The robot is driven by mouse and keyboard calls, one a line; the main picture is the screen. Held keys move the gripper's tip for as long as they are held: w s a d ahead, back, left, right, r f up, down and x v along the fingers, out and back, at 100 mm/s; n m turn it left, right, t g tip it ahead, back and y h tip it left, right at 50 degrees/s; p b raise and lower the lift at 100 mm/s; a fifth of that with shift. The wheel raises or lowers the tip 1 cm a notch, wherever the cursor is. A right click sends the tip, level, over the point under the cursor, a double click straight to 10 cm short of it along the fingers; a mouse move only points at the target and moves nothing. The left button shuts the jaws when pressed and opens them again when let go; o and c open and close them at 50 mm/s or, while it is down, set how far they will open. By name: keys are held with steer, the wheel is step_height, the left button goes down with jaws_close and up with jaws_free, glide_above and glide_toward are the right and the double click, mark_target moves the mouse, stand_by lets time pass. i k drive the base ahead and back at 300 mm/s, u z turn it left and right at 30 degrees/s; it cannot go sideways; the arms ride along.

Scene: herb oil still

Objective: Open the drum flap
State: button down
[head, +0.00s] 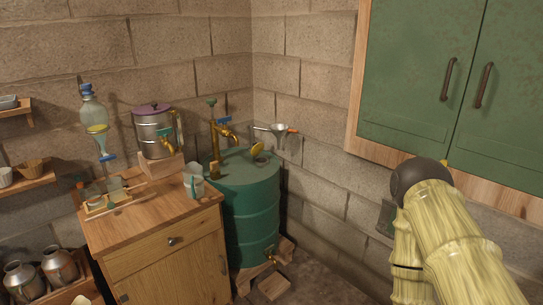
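The green ribbed drum (252,208) stands in the corner, to the right of the wooden cabinet. On its top, a small yellow round disc (257,149) stands tilted beside a darker round spot (262,160). The disc may be the flap, but it is too small to tell for certain whether the spot is an opening. A brass tap pipe (214,140) with a blue handle rises by the drum's back left. My arm shows at the lower right, well apart from the drum. My gripper is not in view.
The wooden cabinet (172,262) carries a steel urn (154,128), a pale jug (194,184) and glassware. A funnel (279,133) hangs on the wall behind the drum. Green wall cupboards (420,75) overhang at the right. Wood blocks (273,286) lie at the drum's foot.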

mark_target(258, 148)
steer(key=u, duration=0.65)
steer(key=i, duration=0.6)
steer(key=u, duration=0.85)
steer(key=i, duration=0.65)
steer(key=z, duration=0.6)
steer(key=i, duration=0.7)
steer(key=z, duration=0.75)
